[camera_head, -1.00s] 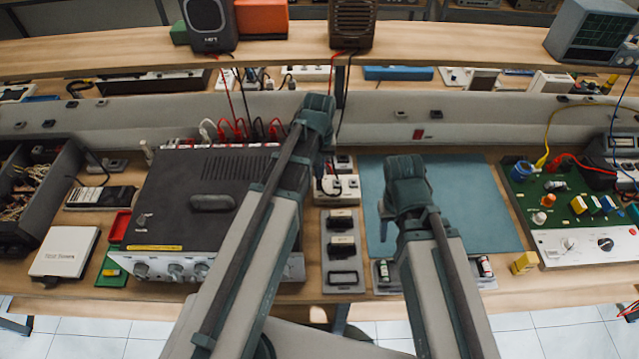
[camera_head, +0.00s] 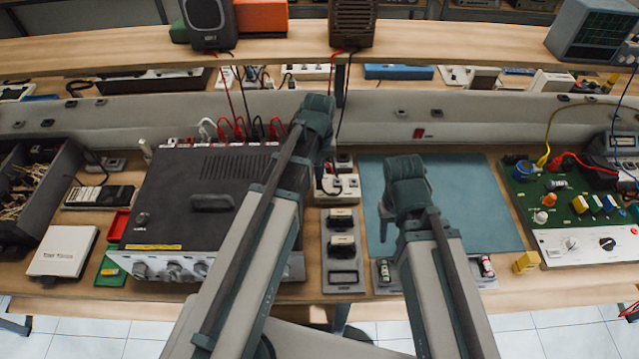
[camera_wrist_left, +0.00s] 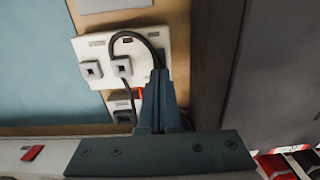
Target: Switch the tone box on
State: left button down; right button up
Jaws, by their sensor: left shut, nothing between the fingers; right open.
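No label shows which unit is the tone box. A large dark-topped unit (camera_head: 180,190) with a row of front knobs (camera_head: 174,271) stands left of centre. A white block (camera_wrist_left: 104,55) with square fittings and a dark cable shows in the left wrist view. It also shows in the head view (camera_head: 349,186), partly hidden by my left arm. My left gripper (camera_wrist_left: 158,88) is shut and empty over this block, beside the dark unit's side; contact cannot be told. My right gripper (camera_head: 385,215) is open over the blue mat (camera_head: 475,210); its fingertips are mostly hidden.
A grey panel (camera_head: 343,280) with dark rectangular parts lies in front of the white block. A green circuit board (camera_head: 545,200) with a white control panel stands at the right. Red and black cables plug in behind the dark unit. Much of the blue mat is clear.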

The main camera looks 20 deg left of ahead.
pick_arm(q)
jog(key=shift+f+b, duration=0.5)
jog(key=shift+f, duration=0.1)
pick_arm(e)
jog(key=shift+f, duration=0.6)
pick_arm(q)
jog(key=shift+r, duration=0.15)
pick_arm(e)
jog(key=shift+r, duration=0.15)
pick_arm(q)
notch_tip(320, 180, up, 7)
jog(key=p, duration=0.7)
pick_arm(e)
notch_tip(320, 180, up, 7)
pick_arm(q)
jog(key=s+d+m+y, duration=0.1)
jog(key=s+d+m, duration=0.6)
jog(key=s+d, duration=0.3)
jog(key=s, duration=0.4)
jog(key=shift+s+d, duration=0.15)
jog(key=shift+d, duration=0.1)
